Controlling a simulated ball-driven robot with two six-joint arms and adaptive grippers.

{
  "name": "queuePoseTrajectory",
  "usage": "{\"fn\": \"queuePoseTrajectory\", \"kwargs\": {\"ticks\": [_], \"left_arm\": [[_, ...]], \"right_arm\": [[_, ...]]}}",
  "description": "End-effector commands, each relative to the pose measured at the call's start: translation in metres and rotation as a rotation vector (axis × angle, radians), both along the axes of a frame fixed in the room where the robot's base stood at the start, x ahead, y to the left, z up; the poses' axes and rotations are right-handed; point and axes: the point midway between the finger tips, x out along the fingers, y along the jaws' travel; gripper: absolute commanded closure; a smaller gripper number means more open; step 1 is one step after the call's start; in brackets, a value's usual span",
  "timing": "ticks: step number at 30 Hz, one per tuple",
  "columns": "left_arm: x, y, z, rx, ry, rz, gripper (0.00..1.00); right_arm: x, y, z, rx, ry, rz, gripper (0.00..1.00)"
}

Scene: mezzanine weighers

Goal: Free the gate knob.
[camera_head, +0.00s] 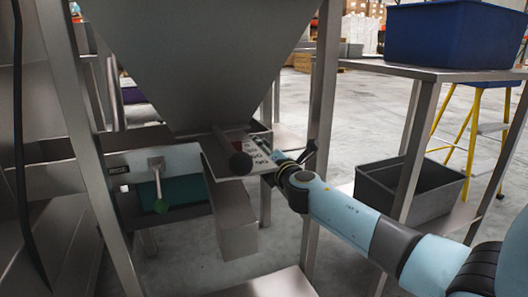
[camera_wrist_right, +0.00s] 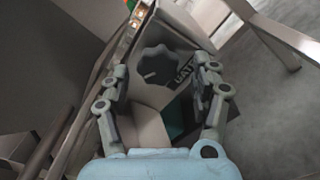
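In the right wrist view a dark scalloped knob (camera_wrist_right: 157,66) with a white mark sits on a light grey box face. Beside it is a dark label, partly hidden by a finger, that seems to read GATE (camera_wrist_right: 184,73). My right gripper (camera_wrist_right: 163,78) is open, its fingers either side of the knob in the picture, with no clear contact. In the head view my right gripper (camera_head: 288,161) is beside the panel under the hopper. My left gripper is out of view.
The steel hopper (camera_head: 205,60) hangs above between frame posts (camera_head: 323,80). A grey bin (camera_head: 432,190) and a blue bin (camera_head: 455,35) stand on the shelves at right.

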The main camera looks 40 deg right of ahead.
Motion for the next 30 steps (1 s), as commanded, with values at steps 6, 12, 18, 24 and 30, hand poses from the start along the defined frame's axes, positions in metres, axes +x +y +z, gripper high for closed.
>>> {"fn": "queuePoseTrajectory", "kwargs": {"ticks": [6, 12, 18, 24, 30], "left_arm": [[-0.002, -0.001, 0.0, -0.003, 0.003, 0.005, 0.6], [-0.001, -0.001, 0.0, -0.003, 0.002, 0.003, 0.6], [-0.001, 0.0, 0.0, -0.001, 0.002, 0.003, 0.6], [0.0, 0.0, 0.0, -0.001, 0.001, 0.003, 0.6], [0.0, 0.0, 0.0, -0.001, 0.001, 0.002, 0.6]], "right_arm": [[-0.002, 0.0, 0.001, 0.0, -0.001, 0.0, 0.37], [-0.03, 0.007, 0.0, -0.001, 0.001, 0.002, 0.37], [-0.074, 0.018, 0.0, -0.001, 0.002, 0.001, 0.37], [-0.106, 0.026, 0.0, -0.001, 0.001, 0.001, 0.37], [-0.117, 0.028, 0.0, 0.0, 0.0, 0.0, 0.37]]}}
